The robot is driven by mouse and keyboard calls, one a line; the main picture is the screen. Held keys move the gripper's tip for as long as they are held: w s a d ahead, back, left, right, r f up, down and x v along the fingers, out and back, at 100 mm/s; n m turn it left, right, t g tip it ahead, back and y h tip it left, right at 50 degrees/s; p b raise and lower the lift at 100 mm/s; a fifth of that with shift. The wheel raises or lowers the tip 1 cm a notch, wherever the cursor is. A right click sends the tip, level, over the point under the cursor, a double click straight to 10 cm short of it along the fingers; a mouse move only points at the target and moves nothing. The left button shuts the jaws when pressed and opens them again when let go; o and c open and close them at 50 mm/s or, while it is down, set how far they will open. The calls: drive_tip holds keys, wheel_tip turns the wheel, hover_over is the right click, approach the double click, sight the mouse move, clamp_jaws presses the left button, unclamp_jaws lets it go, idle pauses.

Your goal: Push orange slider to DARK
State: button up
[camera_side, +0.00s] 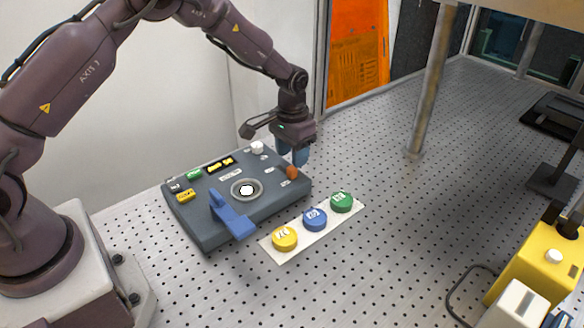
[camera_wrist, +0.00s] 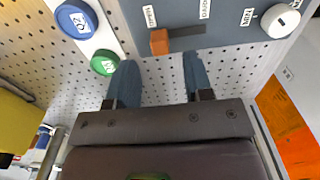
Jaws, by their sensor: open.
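The orange slider (camera_side: 292,172) sits near the right edge of the dark grey-blue console (camera_side: 205,236). In the wrist view the slider (camera_wrist: 159,42) is at the left end of a short dark slot (camera_wrist: 188,31). Small white labels lie around the slot; I cannot read DARK on any of them with certainty. My gripper (camera_side: 293,157) is open and empty, with blue fingers pointing down at the console's right side, close to the slider. In the wrist view my gripper (camera_wrist: 157,68) has its fingertips apart, and the slider shows just beyond the gap, nearer the left finger. I see no contact.
A white knob (camera_side: 257,147) stands at the console's back edge. Yellow (camera_side: 285,239), blue (camera_side: 315,219) and green (camera_side: 341,202) discs lie on a white strip in front.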

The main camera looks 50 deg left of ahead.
sight(292, 173)
drive_tip(key=shift+f, duration=2.35)
